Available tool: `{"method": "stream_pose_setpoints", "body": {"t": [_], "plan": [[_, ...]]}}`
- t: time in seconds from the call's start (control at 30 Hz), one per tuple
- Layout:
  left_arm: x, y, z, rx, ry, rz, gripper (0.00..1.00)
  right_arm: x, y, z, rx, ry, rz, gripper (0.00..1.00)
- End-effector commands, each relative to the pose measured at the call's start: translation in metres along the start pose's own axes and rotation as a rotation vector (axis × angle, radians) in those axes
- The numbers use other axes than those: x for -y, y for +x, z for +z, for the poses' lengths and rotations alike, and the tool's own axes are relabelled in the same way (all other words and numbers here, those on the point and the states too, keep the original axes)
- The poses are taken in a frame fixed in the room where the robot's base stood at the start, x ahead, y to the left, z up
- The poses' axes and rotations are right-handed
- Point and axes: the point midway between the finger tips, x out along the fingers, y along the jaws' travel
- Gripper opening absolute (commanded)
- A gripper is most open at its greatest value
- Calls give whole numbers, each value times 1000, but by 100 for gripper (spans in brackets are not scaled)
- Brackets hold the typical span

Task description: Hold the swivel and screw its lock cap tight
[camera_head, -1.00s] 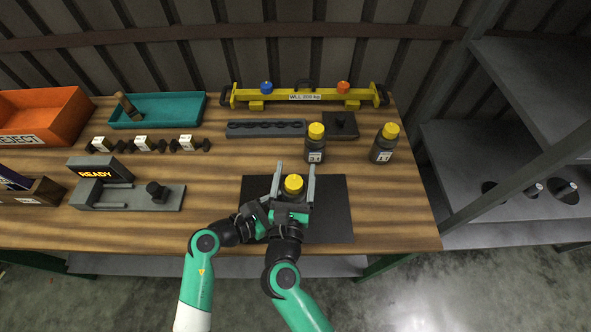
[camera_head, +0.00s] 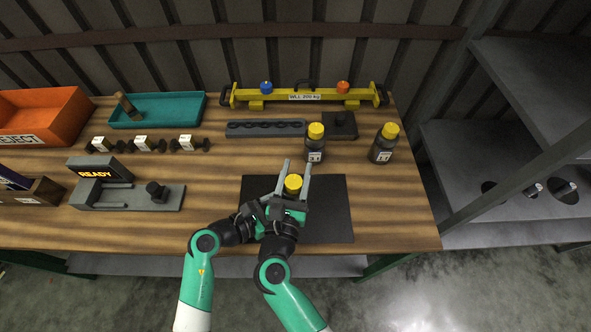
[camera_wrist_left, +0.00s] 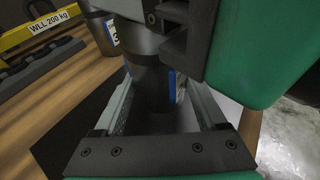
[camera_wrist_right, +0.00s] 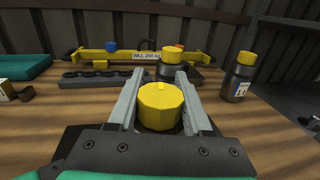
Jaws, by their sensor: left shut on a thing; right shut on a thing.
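The swivel is a dark upright cylinder with a yellow lock cap (camera_head: 293,183), above the black mat (camera_head: 333,210). My right gripper (camera_head: 298,165) reaches in from the front, its two fingers on either side of the cap; it is shut on the cap. The cap fills the gap between the fingers in the right wrist view (camera_wrist_right: 160,106). My left gripper (camera_wrist_left: 158,88) is shut on the dark swivel body (camera_wrist_left: 152,82) below the cap; a blue-and-white label shows there. My right gripper's parts cover the body's top in the left wrist view.
Two similar dark cylinders with yellow caps stand behind (camera_head: 315,143) and to the right (camera_head: 384,143). A yellow lifting beam (camera_head: 305,95), a grey slotted rack (camera_head: 266,128) and a dark block (camera_head: 341,125) lie further back. A grey fixture reading READY (camera_head: 125,193) stands left.

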Motion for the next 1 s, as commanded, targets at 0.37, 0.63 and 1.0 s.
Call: {"method": "stream_pose_setpoints", "body": {"t": [0.37, 0.63, 1.0], "plan": [[0, 0, 0, 0, 2, -2, 0, 2, -1, -1, 1, 0, -51, 53], [0, 0, 0, 0, 2, -2, 0, 2, -1, 0, 2, 0, -50, 80], [0, 0, 0, 0, 2, -2, 0, 0, -24, -1, 3, 1, -46, 80]]}}
